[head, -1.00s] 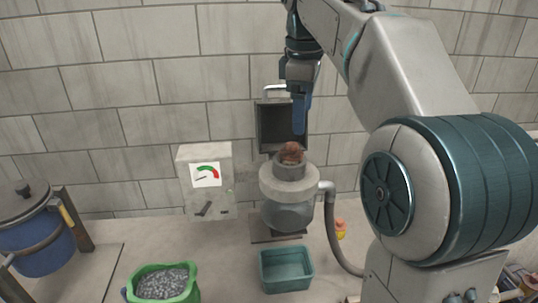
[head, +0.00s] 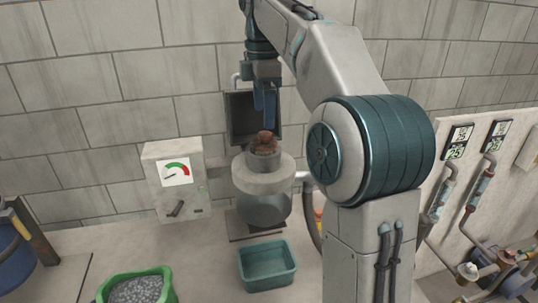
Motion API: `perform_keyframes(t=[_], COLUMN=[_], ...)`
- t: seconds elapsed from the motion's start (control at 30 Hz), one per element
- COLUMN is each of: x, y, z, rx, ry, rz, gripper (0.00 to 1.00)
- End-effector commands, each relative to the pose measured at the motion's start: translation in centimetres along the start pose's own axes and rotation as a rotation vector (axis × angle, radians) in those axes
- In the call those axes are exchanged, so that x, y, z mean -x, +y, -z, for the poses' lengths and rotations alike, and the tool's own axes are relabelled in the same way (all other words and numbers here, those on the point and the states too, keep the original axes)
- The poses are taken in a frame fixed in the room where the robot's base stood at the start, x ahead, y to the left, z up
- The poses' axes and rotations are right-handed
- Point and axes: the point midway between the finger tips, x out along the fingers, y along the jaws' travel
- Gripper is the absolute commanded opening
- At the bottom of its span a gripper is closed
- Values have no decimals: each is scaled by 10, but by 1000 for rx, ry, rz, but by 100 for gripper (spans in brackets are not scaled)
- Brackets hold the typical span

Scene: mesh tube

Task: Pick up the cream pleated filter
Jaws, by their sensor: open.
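I cannot make out a cream pleated filter in the head view. My gripper (head: 264,106) hangs down with blue fingers above a round grey housing (head: 263,184) by the wall. The fingers are seen nearly edge-on, and I see nothing held between them. A reddish-brown lumpy thing (head: 265,140) sits in the collar on top of the housing, just below the fingertips. The fingertips look apart from it. A dark square lid (head: 240,117) stands open behind the gripper.
A teal tray (head: 267,270) stands empty in front of the housing. A gauge box (head: 174,177) is left of the housing. Pipes with gauges (head: 455,150) line the right wall. A blue drum (head: 12,262) is cut off at left.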

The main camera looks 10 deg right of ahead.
Motion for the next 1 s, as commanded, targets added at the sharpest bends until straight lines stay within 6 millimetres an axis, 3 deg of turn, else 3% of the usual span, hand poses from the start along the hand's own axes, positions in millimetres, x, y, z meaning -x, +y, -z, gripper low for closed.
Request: perform_keyframes(t=[0.37,0.7,1.0], x=[-23,-61,-67], y=[-2,-6,-6], z=[-2,1,1], rx=[-5,-5,-5], ry=[-1,-1,0], rz=[1,0,-2], gripper=[80,80,80])
